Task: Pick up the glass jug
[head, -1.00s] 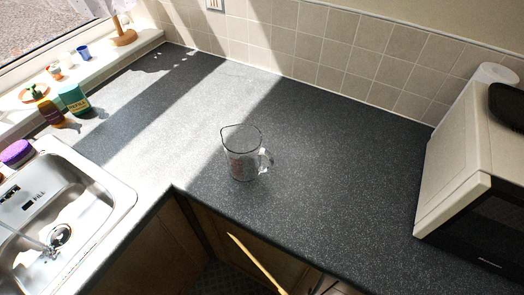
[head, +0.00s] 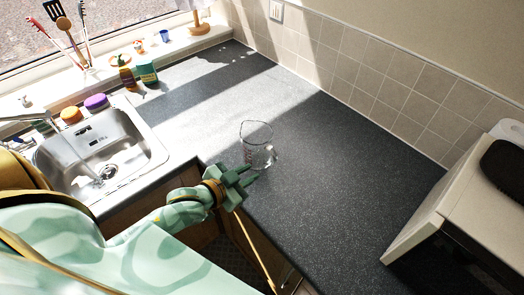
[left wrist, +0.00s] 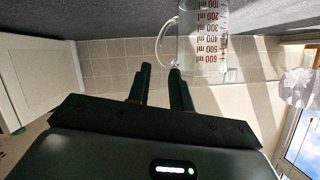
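The clear glass jug (head: 258,158) stands upright on the dark speckled worktop (head: 330,170), close to its front edge, with its handle toward the right in the head view. In the left wrist view the jug (left wrist: 206,40) appears upside down at the top, with red measure marks and its handle on the left. My left gripper (head: 249,174) is open and empty, just in front of the jug and apart from it. Its two separated fingers also show in the left wrist view (left wrist: 160,70), pointing toward the handle side. My right gripper is not in view.
A steel sink (head: 100,152) lies left, with an orange-brown bottle (head: 126,72) and a green box (head: 147,71) behind it. A white microwave (head: 440,205) stands at the right. A tiled wall (head: 365,85) bounds the back. The worktop behind and right of the jug is clear.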

